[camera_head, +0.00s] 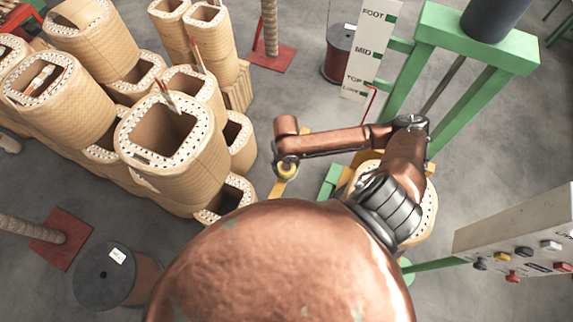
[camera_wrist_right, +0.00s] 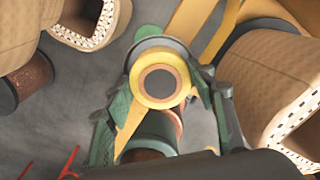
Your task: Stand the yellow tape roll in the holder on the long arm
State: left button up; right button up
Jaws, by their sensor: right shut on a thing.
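The yellow tape roll (camera_wrist_right: 138,83) faces the camera in the right wrist view, its dark core visible. It also shows small in the head view (camera_head: 287,168), below the end of my right arm. My right gripper (camera_wrist_right: 162,92) is shut on the roll, with green fingers on both sides; in the head view the gripper (camera_head: 287,160) is mostly hidden by its own wrist. A yellow flat arm (camera_wrist_right: 194,18) runs behind the roll, and a dark grey curved piece borders the roll's top. I cannot tell whether the roll sits in a holder. My left gripper is out of view.
Tan coils (camera_head: 172,150) crowd the left, with one near the gripper. A green frame (camera_head: 470,45) and a FOOT/MID/TOP board (camera_head: 370,50) stand at upper right. A button panel (camera_head: 520,240) is at right.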

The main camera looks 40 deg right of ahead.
aim_at(286, 166)
jog(key=shift+f, duration=0.1)
jog(key=o, duration=1.2)
notch_tip(286, 166, up, 12)
jog(key=shift+r, duration=0.15)
